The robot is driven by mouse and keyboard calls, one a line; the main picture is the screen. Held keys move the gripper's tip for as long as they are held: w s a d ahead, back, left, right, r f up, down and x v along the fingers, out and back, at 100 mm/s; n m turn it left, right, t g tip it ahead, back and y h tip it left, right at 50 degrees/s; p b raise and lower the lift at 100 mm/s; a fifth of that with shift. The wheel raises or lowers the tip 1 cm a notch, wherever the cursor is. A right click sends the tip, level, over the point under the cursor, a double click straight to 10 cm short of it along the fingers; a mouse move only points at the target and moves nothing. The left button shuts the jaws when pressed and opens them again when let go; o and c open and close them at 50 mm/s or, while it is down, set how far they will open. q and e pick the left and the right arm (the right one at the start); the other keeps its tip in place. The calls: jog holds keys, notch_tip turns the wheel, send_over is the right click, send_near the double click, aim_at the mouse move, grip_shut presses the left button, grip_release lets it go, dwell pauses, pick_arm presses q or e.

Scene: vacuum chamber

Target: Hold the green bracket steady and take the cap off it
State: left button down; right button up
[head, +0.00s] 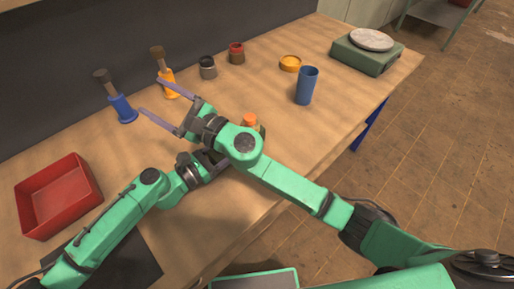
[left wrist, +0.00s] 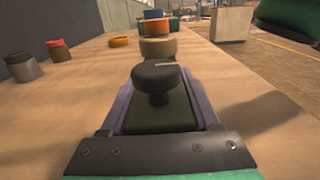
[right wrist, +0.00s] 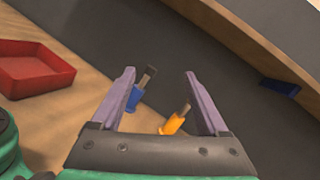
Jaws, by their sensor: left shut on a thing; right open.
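The green bracket (left wrist: 170,118) is dark green in the left wrist view, between the purple fingers of my left gripper (left wrist: 160,100), which is shut on it. A round black cap (left wrist: 156,80) with a pale mark sits on top of the bracket. In the head view my right arm covers the bracket, the cap and the left fingertips. My right gripper (head: 148,97) is open and empty. It is away from the bracket, pointing toward the upright blue and orange holders, which also show beyond its fingers in the right wrist view (right wrist: 160,73).
A red tray (head: 57,197) lies at the left. A blue holder (head: 122,108) and an orange holder (head: 166,76) stand near the dark back wall. Jars (head: 208,67), a yellow ring-like piece (head: 290,63), a blue cup (head: 307,86) and a green scale (head: 366,53) stand farther right.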

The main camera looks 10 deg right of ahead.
jog(key=w+d+f+m+t+h, duration=0.1)
jog(key=w+d+m+t+h, duration=0.1)
jog(key=d+m+t+h, duration=0.4)
jog(key=m+h, duration=0.7)
jog(key=m, duration=0.2)
send_near(250, 117)
jog(key=w+a+r, duration=0.4)
jog(key=a, duration=0.1)
jog(key=shift+w+a+r, duration=0.15)
jog(key=shift+w+r, duration=0.1)
jog(key=shift+w, duration=0.1)
jog(key=s+d+f+m+g+h, duration=0.1)
jog(key=s+d+f+g+h, duration=0.1)
jog(key=s+d+f+h, duration=0.3)
jog(key=w, duration=0.3)
jog(key=w+a+y, duration=0.1)
jog(key=w, duration=0.2)
jog(key=w+y, duration=0.1)
jog(key=w, duration=0.3)
jog(key=shift+w+a, duration=0.1)
jog(key=shift+a, duration=0.2)
grip_shut()
jog(key=shift+r+t, duration=0.1)
jog(key=shift+t, duration=0.2)
jog(key=shift+r, duration=1)
